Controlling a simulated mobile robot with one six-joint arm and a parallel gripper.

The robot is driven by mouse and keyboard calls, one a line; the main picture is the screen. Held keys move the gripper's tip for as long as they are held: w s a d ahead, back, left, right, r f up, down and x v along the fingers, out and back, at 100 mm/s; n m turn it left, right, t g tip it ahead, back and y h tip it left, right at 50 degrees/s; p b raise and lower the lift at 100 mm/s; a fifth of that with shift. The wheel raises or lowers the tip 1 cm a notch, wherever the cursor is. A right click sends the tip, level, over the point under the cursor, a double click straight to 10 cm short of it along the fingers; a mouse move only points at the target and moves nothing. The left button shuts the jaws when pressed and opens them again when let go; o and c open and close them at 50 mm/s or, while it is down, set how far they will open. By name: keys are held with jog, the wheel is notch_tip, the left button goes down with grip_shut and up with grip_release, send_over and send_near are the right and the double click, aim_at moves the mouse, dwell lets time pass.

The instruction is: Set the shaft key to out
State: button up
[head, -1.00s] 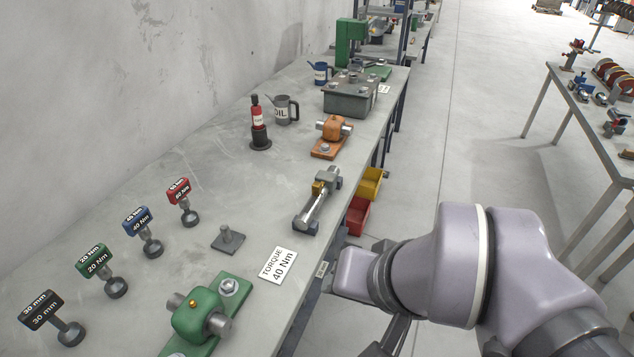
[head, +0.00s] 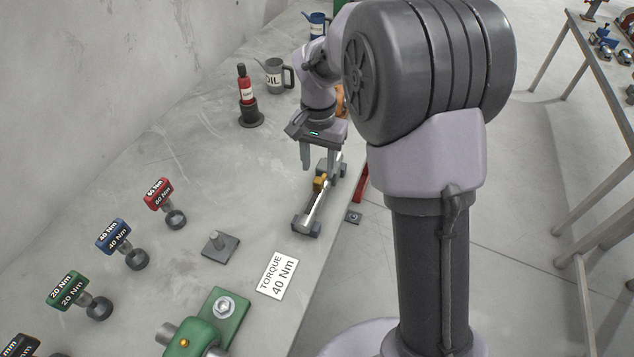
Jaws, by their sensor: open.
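The shaft fixture lies on the bench near its right edge, with a bright metal shaft (head: 314,209) running between grey end blocks (head: 306,228). A small brass-yellow piece (head: 319,183) sits on the shaft around its middle; I cannot tell for sure whether it is the shaft key or which setting it is in. My gripper (head: 321,163) points down over the far half of the fixture, just beyond the yellow piece. Its fingers are apart with nothing seen between them. The fingers partly hide the far end of the fixture, and I cannot tell whether they touch it.
A torque card (head: 278,276) and a grey plate with a peg (head: 220,246) lie nearer. A green clamp block (head: 222,315) is at the front. Several coloured torque tools (head: 113,238) line the left.

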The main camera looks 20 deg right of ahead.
aim_at(318, 180)
notch_tip(318, 180, down, 6)
jog(key=shift+b, duration=0.8)
grip_shut()
dwell(0.8)
